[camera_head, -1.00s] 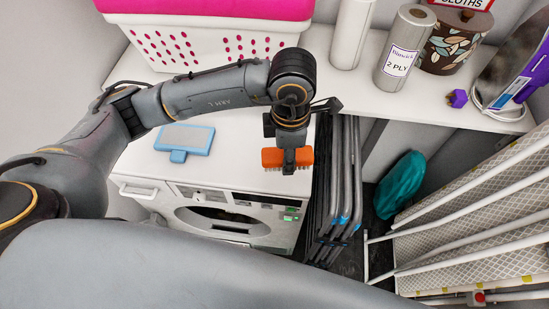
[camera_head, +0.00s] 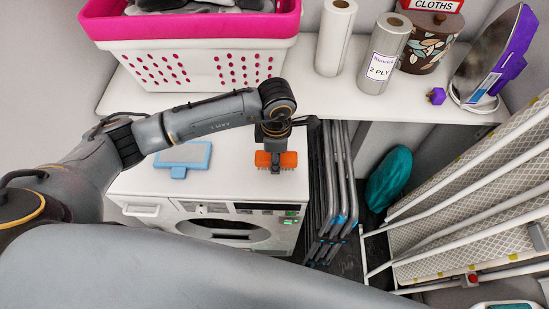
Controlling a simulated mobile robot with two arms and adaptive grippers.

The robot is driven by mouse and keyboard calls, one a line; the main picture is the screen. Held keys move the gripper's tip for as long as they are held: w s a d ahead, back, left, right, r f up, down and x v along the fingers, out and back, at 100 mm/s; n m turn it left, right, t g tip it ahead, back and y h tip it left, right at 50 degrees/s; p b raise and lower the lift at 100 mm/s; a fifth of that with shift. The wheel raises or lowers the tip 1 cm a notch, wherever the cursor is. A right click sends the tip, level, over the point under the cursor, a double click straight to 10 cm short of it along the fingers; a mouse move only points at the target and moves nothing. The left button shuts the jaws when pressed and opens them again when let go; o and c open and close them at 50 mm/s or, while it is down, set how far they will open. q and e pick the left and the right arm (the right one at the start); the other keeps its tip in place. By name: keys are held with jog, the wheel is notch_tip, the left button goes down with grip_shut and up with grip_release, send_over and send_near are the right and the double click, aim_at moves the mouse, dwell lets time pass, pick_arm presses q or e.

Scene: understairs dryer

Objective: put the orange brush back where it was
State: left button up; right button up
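The orange brush (camera_head: 287,160) is at the front right of the white dryer's top (camera_head: 228,150), bristles down. My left gripper (camera_head: 275,160) points down from above and is shut on the middle of the brush. The bristles look close to the dryer's top; I cannot tell whether they touch it. Part of the brush is hidden behind the gripper. My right gripper is not in view.
A blue-framed pad (camera_head: 182,156) lies left of the brush. A white and pink laundry basket (camera_head: 190,60), paper rolls (camera_head: 385,50), a patterned pot (camera_head: 428,42) and an iron (camera_head: 492,60) stand on the shelf behind. Folded grey frames (camera_head: 333,180) stand right of the dryer.

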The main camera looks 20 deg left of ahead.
pick_arm(q)
jog(key=shift+w+a+f, duration=0.25)
jog(key=shift+w+f, duration=0.1)
jog(key=shift+f, duration=0.15)
notch_tip(320, 180, down, 2)
jog(key=shift+f+p, duration=0.1)
jog(key=shift+p, duration=0.95)
jog(key=shift+a+f, duration=0.1)
jog(key=shift+f, duration=0.45)
jog(key=shift+w+f, duration=0.1)
jog(key=shift+f, duration=0.05)
jog(key=o, duration=1.1)
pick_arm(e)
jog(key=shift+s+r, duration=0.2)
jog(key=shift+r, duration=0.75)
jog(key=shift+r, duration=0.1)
